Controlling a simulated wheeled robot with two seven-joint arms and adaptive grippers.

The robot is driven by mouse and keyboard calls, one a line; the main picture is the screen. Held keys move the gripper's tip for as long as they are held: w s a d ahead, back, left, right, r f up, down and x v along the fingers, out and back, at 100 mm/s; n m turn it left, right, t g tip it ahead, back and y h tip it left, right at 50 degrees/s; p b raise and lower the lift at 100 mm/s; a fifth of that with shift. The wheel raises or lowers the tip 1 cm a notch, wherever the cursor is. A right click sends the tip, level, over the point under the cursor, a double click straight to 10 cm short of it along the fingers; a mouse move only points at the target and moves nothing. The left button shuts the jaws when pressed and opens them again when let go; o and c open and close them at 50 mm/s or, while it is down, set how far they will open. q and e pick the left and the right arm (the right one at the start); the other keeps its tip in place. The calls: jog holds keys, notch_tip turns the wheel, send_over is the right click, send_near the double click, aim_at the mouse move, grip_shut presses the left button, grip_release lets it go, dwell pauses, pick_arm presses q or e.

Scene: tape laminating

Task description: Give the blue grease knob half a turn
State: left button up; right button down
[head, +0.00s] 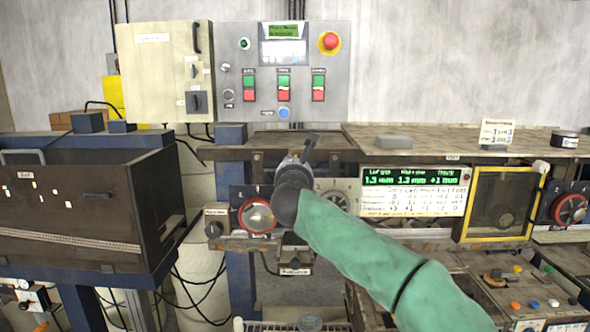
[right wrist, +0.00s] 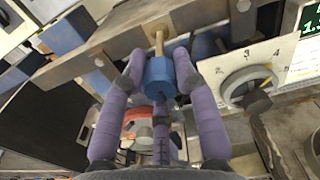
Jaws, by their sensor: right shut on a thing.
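The blue grease knob (right wrist: 160,76) shows in the right wrist view on a thin brass-coloured stem (right wrist: 159,42). In the head view my right arm, in a green sleeve, comes in from the lower right, and the right gripper (head: 308,150) is at the machine's front edge. The knob is hidden behind the gripper there. How far the knob is turned cannot be told. My left gripper is not in view.
A numbered dial (right wrist: 248,86) sits just right of the gripper in the wrist view. In the head view a red-ringed dial (head: 258,216) is left of the arm and a green readout panel (head: 415,190) is right. A control box (head: 283,70) stands behind.

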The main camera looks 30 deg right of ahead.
jog(key=shift+f, duration=0.1)
jog(key=c, duration=0.9)
grip_release()
jog(key=v, duration=1.2)
